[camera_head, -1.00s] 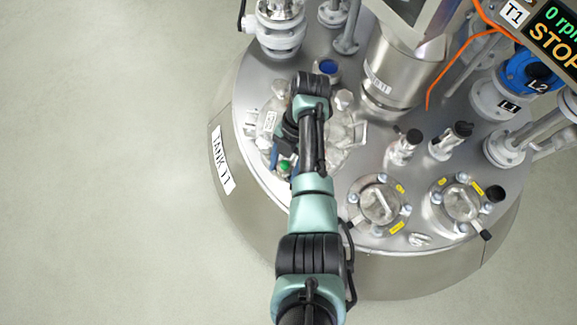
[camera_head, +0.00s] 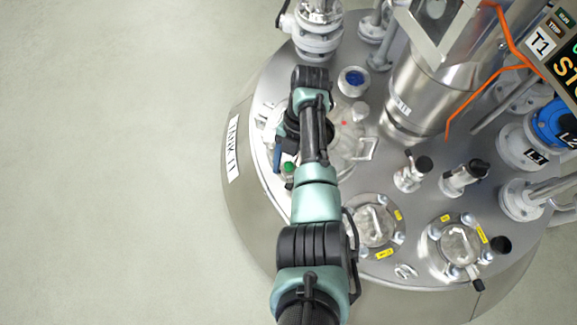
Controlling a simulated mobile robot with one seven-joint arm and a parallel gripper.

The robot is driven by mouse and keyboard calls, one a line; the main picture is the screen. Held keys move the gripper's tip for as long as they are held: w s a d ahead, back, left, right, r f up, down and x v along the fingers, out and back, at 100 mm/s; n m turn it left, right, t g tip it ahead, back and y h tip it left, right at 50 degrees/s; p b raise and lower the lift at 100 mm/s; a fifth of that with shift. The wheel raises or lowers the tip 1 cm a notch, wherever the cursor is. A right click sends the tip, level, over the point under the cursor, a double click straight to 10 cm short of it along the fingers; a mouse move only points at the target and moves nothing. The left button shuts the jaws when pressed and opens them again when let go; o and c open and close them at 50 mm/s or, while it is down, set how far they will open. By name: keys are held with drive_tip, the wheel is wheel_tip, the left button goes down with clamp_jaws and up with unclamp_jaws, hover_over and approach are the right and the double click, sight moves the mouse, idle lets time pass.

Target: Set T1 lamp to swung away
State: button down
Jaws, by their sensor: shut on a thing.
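My arm reaches up over the left part of the tank T1 lid (camera_head: 252,160). Its wrist hangs over a round clear or metallic fitting (camera_head: 350,140) with a side handle. My gripper is hidden beneath the wrist, so its fingers and what lies between them do not show. A small green knob (camera_head: 289,168) and a blue part (camera_head: 277,157) show just left of the wrist. I cannot make out for sure which part is the T1 lamp; it may be under my arm. A small red spot (camera_head: 344,123) shows on the fitting.
Two round bolted ports (camera_head: 375,222) and (camera_head: 460,245) sit at the lid's front. A steel cylinder (camera_head: 408,105), an orange cable (camera_head: 467,100) and a T1 panel reading STOP (camera_head: 563,66) stand at the right. A flanged valve (camera_head: 318,35) stands behind. Floor at left is clear.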

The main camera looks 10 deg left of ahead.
drive_tip(key=shift+c, duration=0.9)
unclamp_jaws()
drive_tip(key=p+v, duration=0.2)
drive_tip(key=v, duration=1.1)
drive_tip(key=shift+s+f, duration=0.1)
drive_tip(key=shift+s, duration=0.05)
